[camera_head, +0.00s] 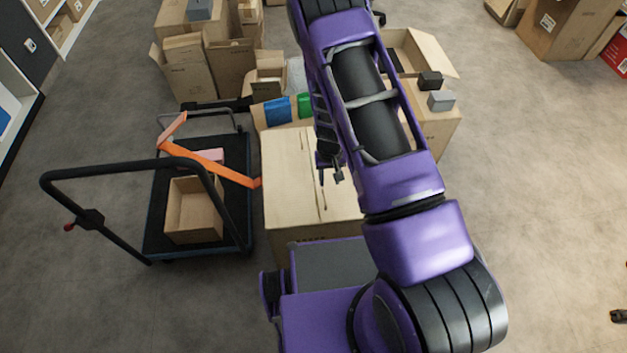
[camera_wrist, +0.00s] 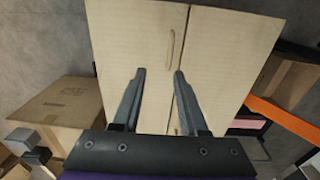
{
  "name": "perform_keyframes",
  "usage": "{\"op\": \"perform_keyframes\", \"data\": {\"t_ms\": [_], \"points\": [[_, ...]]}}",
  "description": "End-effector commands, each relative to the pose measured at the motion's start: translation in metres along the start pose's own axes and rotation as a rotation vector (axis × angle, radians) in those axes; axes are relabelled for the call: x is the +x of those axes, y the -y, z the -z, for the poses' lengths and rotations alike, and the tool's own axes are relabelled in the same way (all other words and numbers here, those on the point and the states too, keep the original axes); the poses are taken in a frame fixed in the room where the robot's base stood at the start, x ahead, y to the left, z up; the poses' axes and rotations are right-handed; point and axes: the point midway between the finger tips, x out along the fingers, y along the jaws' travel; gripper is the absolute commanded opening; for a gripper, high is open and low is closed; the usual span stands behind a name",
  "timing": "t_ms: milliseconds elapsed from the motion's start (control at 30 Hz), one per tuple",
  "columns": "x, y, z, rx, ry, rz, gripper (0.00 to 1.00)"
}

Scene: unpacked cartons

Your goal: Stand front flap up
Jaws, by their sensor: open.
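A tan carton (camera_head: 292,185) stands on the floor in front of my base, partly covered by my arm in the head view. Its flaps lie flat across the top and meet along a seam. The carton also fills the middle of the wrist view (camera_wrist: 225,55), where a short slot-like mark shows beside the seam. In the head view my gripper (camera_head: 330,172) is partly hidden by the arm. I cannot tell whether the fingertips touch the cardboard.
A trolley (camera_head: 150,205) with an open box (camera_head: 193,208) and an orange strap (camera_head: 215,166) stands close on the left. Another carton (camera_head: 440,122) with small grey boxes stands behind on the right. Several cartons (camera_head: 195,75) are stacked at the back.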

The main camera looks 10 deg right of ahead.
Motion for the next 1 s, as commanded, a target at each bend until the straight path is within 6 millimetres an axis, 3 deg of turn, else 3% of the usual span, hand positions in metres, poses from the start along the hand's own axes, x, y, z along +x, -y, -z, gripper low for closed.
{"op": "perform_keyframes", "data": {"t_ms": [167,367,933,1000], "points": [[0.017,0.01,-0.011,0.005,0.018,0.031,0.42],[0.023,0.011,-0.011,0.004,0.017,0.031,0.42],[0.068,0.011,-0.012,0.003,0.017,0.029,0.42],[0.064,0.011,-0.011,0.003,0.016,0.029,0.42]]}}
